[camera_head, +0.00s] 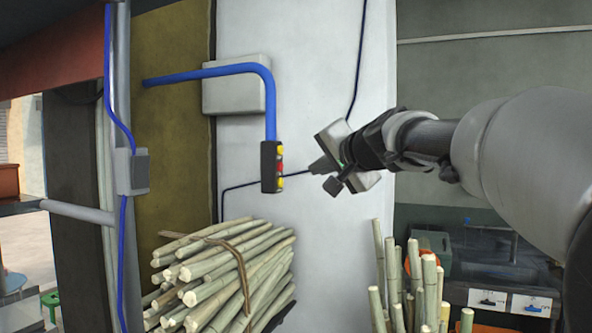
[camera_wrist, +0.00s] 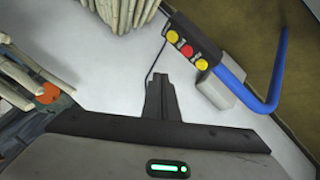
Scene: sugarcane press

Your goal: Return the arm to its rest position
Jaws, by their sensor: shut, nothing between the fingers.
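My arm reaches in from the right in the head view, with my gripper (camera_head: 322,166) out in front of the white wall. The fingers are closed together and hold nothing. In the wrist view my gripper (camera_wrist: 159,78) shows as a dark shut pair of fingers, with white wall behind. A black control box (camera_head: 271,167) with yellow and red buttons hangs from a blue pipe, left of my gripper and apart from it. The box also shows in the wrist view (camera_wrist: 190,42), above and right of the fingertips.
A tied bundle of cane (camera_head: 228,277) lies below the control box. More upright canes (camera_head: 428,282) stand at the lower right, beneath my arm. A grey box (camera_head: 233,84) sits on the wall, and a grey post (camera_head: 117,200) stands at the left.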

